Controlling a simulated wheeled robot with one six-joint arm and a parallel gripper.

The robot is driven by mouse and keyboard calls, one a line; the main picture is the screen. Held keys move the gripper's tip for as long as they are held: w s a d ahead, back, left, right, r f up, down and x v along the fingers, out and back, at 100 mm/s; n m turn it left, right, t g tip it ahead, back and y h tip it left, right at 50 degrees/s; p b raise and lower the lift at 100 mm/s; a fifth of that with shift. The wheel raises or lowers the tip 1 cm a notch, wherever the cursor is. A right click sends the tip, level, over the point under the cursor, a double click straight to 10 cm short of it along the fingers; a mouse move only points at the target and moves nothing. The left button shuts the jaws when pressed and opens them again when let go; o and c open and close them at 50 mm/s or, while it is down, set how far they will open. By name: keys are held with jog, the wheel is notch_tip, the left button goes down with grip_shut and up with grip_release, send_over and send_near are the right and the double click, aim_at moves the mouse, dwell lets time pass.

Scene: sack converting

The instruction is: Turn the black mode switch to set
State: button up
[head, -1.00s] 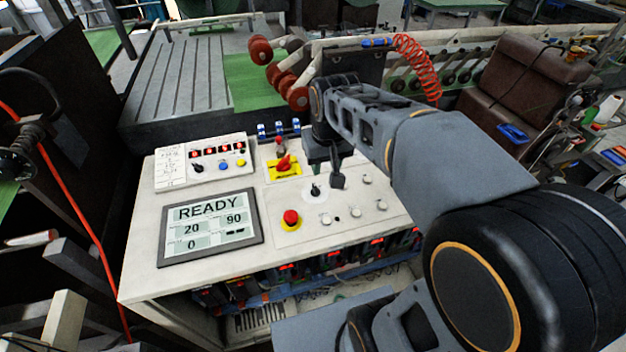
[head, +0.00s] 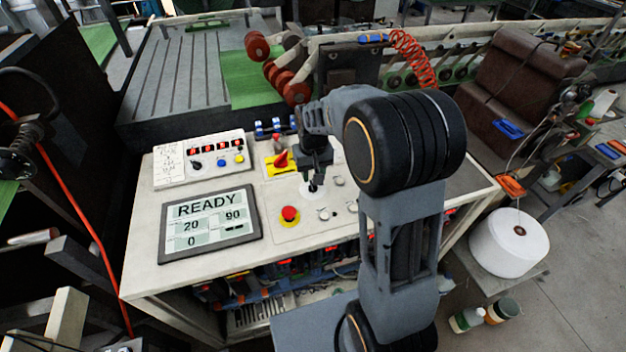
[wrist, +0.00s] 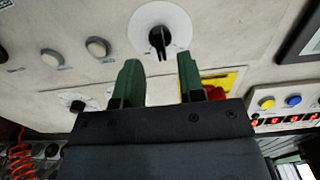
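The black mode switch (head: 313,188) sits on a round white plate on the light control panel. In the wrist view the switch (wrist: 158,42) shows as a black knob with a ridge across it, on its white disc (wrist: 175,22). My gripper (head: 315,172) is just above it in the head view. In the wrist view my gripper (wrist: 159,60) has its two green fingers apart, with nothing between them. The fingertips point at the switch, one toward each side, and seem short of it. Contact is not visible. The dial markings are too small to read.
A red handle on a yellow plate (head: 280,163) stands close behind the switch. A red button (head: 289,214) is in front. The display (head: 209,225) reads READY, 20, 90, 0. Another black knob (wrist: 78,105) and grey buttons (wrist: 98,46) are nearby on the panel.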

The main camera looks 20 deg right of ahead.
jog(key=shift+f, duration=1.9)
jog(key=shift+c, duration=0.4)
grip_shut()
